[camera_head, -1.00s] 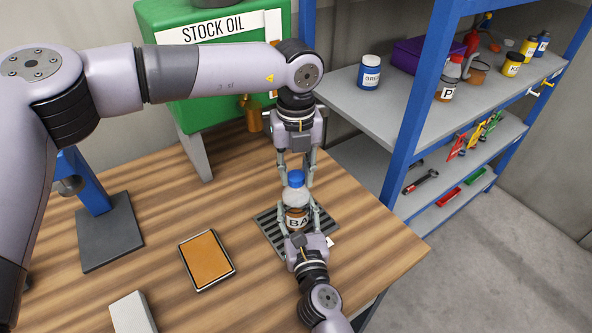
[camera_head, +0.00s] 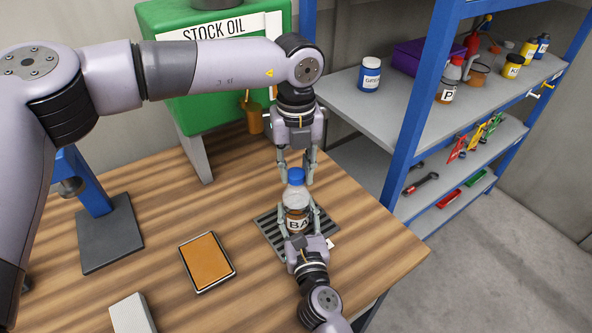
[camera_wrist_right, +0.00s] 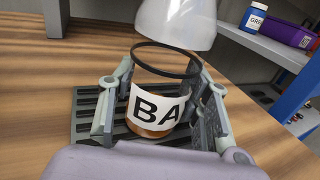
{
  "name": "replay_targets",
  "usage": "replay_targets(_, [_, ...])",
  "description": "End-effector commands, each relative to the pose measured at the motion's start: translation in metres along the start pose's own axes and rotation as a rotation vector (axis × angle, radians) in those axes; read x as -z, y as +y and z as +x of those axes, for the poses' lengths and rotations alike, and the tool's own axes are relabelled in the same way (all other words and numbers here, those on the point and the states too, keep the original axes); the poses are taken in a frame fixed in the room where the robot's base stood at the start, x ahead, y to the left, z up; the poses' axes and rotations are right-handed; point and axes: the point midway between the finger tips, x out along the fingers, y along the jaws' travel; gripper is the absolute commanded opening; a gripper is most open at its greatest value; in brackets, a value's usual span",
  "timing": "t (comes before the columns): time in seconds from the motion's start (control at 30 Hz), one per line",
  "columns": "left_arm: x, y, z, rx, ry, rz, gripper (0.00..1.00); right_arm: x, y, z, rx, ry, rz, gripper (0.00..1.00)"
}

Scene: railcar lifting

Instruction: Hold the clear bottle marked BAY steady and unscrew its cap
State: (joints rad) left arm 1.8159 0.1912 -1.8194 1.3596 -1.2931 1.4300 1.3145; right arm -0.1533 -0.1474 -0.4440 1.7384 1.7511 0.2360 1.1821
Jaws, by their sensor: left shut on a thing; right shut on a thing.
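The clear bottle (camera_head: 297,196) marked with a "BA" label stands upright on a dark slotted grate (camera_head: 264,233) on the bench, with amber liquid low inside. My left gripper (camera_head: 297,178) comes down from behind, shut on the cap, with a finger on each side.
An orange-topped tray (camera_head: 207,261) and a pale block (camera_head: 131,314) lie on the bench to the left, near a blue stand (camera_head: 85,185). A green STOCK OIL tank (camera_head: 190,105) stands behind. A blue-framed shelf (camera_head: 405,140) with bottles stands right.

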Motion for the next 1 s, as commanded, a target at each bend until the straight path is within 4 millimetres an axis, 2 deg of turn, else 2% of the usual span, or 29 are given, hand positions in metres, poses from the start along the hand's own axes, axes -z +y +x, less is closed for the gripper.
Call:
replay_targets(0.3, [0.0,0.0,-0.011,0.001,-0.001,0.0,0.0,0.0,0.0,0.0,0.001,0.001,0.0,0.0])
replay_targets(0.67, [0.0,0.0,-0.013,0.001,-0.001,0.0,0.0,0.0,0.0,0.0,0.001,0.0,0.0,0.0])
replay_targets(1.0, [-0.001,0.0,-0.049,0.002,-0.001,-0.001,0.0,0.0,0.0,0.0,0.001,0.001,0.0,0.0])
